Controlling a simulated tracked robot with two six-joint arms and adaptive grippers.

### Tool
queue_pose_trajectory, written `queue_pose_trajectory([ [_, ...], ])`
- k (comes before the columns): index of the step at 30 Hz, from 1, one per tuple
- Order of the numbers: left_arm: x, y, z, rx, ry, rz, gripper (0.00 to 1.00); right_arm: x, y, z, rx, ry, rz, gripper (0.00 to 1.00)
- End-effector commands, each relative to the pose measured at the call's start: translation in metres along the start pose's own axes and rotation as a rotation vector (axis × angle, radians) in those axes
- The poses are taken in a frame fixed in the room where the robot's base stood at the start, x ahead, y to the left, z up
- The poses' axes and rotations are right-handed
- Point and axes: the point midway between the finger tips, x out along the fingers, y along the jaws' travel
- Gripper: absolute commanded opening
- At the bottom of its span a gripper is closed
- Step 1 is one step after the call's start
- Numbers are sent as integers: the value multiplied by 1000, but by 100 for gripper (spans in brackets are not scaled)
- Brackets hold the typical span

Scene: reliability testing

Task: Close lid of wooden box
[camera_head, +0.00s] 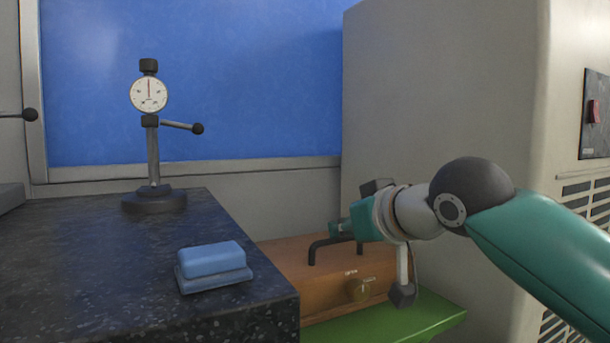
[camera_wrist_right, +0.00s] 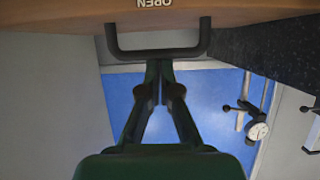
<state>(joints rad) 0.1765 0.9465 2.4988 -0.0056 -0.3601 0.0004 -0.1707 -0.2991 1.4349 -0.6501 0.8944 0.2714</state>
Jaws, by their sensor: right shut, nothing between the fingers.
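In the right wrist view, the gripper's fingers (camera_wrist_right: 158,68) are together and empty, tips by the handle bar (camera_wrist_right: 158,52); touching or apart is unclear. The wood (camera_wrist_right: 60,12) there bears upside-down "OPEN" lettering. My left gripper is not in view.
The box rests on a green shelf (camera_head: 405,322). A dark speckled slab (camera_head: 90,260) at left carries a blue block (camera_head: 212,260) and a dial gauge stand (camera_head: 154,160). A large beige cabinet (camera_head: 420,90) stands behind and right of the box. A blue panel (camera_head: 250,80) is behind.

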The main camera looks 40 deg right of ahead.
Motion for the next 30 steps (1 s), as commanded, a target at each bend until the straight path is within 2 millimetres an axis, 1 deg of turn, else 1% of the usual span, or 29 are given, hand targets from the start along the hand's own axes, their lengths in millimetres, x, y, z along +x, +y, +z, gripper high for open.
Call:
queue_pose_trajectory([
  [1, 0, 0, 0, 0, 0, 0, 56, 2, -1, 5, -1, -18, 0, 0],
  [5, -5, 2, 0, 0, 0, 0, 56, 0, -1, 0, -1, -18, -1, 0],
  [8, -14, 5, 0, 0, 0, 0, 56, -2, -1, -10, -1, -16, -1, 0],
  [14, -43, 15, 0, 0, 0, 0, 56, -10, -1, -44, 0, -7, -1, 0],
  [17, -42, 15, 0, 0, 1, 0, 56, -33, -2, -42, -2, 2, -6, 0],
  [21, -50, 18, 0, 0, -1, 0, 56, -66, -2, -43, -2, 2, -9, 0],
  [24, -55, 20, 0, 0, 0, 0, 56, -84, -2, -44, -3, 2, -8, 0],
  [30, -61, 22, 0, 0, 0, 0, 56, -103, -2, -42, -2, -2, -5, 0],
])
